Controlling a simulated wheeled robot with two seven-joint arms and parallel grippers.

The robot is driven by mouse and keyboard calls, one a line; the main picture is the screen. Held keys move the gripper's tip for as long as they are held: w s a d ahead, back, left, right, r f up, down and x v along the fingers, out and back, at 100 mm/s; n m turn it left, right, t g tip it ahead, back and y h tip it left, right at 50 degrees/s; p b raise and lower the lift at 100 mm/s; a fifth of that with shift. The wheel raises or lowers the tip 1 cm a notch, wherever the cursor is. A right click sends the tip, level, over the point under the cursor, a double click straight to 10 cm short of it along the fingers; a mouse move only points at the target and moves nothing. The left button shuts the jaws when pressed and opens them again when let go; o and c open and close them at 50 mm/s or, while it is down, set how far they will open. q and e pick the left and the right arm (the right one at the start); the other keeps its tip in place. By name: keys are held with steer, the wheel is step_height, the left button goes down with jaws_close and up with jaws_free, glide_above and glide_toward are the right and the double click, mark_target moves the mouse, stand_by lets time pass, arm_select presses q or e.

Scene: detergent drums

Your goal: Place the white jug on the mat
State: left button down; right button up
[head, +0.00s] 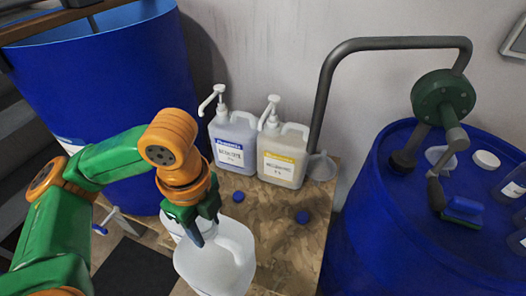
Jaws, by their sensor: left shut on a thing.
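The white jug (213,268) is at the bottom centre of the head view, in front of the wooden board's left part. Its lower end is cut off by the frame. My left gripper (196,232) points down at the jug's top and is shut on it; the fingers hide part of the top. I cannot tell whether the jug touches a surface. A dark flat rectangle (130,268), apparently the mat, lies low at the left, partly hidden by my arm. My right gripper is not in view.
Two pump jugs, blue-labelled (229,143) and yellow-labelled (283,157), stand at the back of the wooden board (285,238). Large blue drums stand left (105,75) and right (365,235); the right one carries a hand pump (443,97).

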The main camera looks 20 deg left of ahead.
mark_target(233, 227)
arm_select(q)
steer(key=n, duration=0.2)
steer(key=shift+w+d+n, duration=0.3)
steer(key=shift+n, duration=0.1)
steer(key=w+n, duration=0.1)
steer(key=n, duration=0.3)
steer(key=w+d+n, duration=0.1)
steer(key=n, duration=0.3)
steer(key=w+n, duration=0.1)
steer(key=n, duration=0.4)
steer(key=shift+d+f, duration=0.15)
steer(key=shift+d, duration=0.25)
steer(key=n, duration=0.3)
steer(key=shift+w+d+f+n, duration=0.1)
steer(key=shift+w+d+n, duration=0.05)
steer(key=shift+w+n, duration=0.25)
